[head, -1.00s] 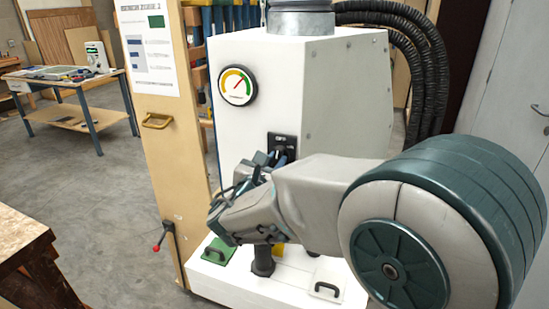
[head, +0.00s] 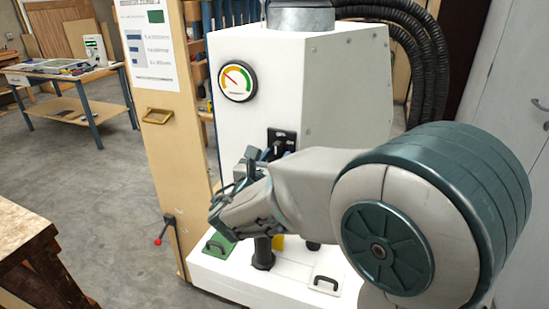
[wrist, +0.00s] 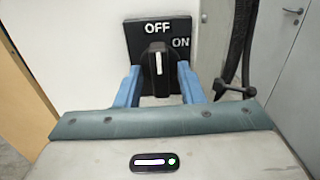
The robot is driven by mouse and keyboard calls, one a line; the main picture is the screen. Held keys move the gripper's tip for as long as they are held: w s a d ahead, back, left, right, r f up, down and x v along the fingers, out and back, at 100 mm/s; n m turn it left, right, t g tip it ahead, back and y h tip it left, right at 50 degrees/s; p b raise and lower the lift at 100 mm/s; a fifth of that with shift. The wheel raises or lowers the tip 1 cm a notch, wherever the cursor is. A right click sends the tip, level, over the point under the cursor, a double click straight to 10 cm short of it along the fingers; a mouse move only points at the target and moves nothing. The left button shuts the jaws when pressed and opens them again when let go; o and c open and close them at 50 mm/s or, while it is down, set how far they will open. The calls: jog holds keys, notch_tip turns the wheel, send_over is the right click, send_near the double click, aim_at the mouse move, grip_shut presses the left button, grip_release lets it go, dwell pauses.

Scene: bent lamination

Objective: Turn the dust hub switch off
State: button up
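The dust hub switch is a black plate (head: 284,138) on the front of the white cabinet (head: 235,125). In the wrist view its black knob (wrist: 156,74) has a white line standing upright, pointing to the word OFF; ON is printed to its right. My gripper (wrist: 158,80) has its two blue fingers open, one on each side of the knob, with gaps showing between fingers and knob. In the head view my gripper (head: 263,160) is in front of the switch and partly hides it. The round gauge (head: 237,81) above has its needle pointing up and left.
Black hoses (head: 420,60) run down the cabinet's right side. A wooden post (head: 165,130) with a yellow handle stands at left. Workbenches stand at left, with clear floor between.

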jog(key=shift+s+a, duration=0.1)
jog(key=b+v, duration=0.1)
jog(key=v, duration=1.2)
jog(key=shift+s+b, duration=0.3)
jog(key=s+d+f+m+g+h, duration=0.25)
jog(key=d+m+g, duration=0.25)
jog(key=d+m, duration=0.3)
jog(key=s+d+f+m+g+h, duration=0.15)
jog(key=d+f+m+g, duration=0.3)
jog(key=d, duration=0.55)
jog(key=s+d+f+m+g+y+p, duration=0.1)
jog(key=s+m+y, duration=0.3)
jog(key=m, duration=0.6)
jog(key=s+d+f+m+g+y+p, duration=0.1)
jog(key=s+f+m+g+y, duration=0.1)
jog(key=m+y, duration=0.4)
jog(key=s+m+g, duration=0.1)
jog(key=s+m, duration=0.1)
jog(key=m, duration=0.2)
jog(key=shift+d+f+g, duration=0.2)
jog(key=shift+f+g, duration=0.15)
jog(key=shift+f, duration=0.05)
